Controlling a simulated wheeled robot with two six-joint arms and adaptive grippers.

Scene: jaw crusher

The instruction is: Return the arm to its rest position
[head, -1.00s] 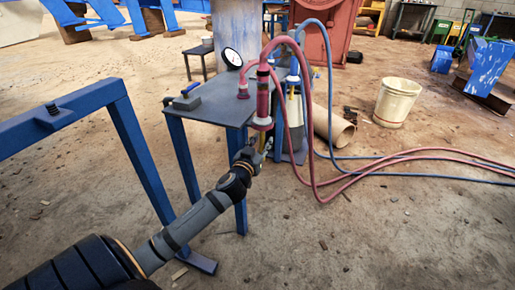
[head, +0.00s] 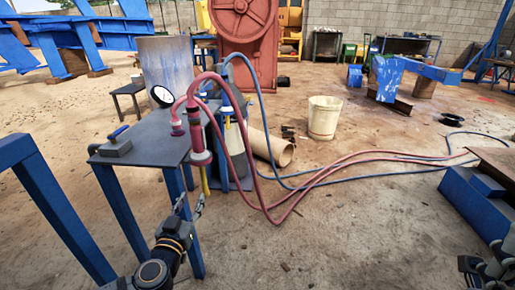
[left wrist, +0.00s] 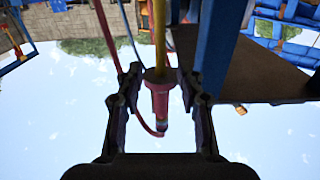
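My left gripper (head: 190,203) is open and empty, pointing up beside the table's front leg. It is below the red cylinder (head: 200,157), which hangs upright at the edge of the dark table (head: 150,140) with a yellow rod (head: 205,181) under it. In the left wrist view, the two fingers (left wrist: 160,84) stand wide apart. The red cylinder (left wrist: 160,102) shows between them there, upside down; no contact is visible. A dark jointed part at the lower right corner looks like my right gripper (head: 487,266); it is cut off and its fingers are unclear.
Red and blue hoses (head: 330,172) run from the table across the floor. A gauge (head: 162,96) and a blue-handled block (head: 116,144) are on the table. A blue frame (head: 60,205) stands left, a cream bucket (head: 323,118) behind.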

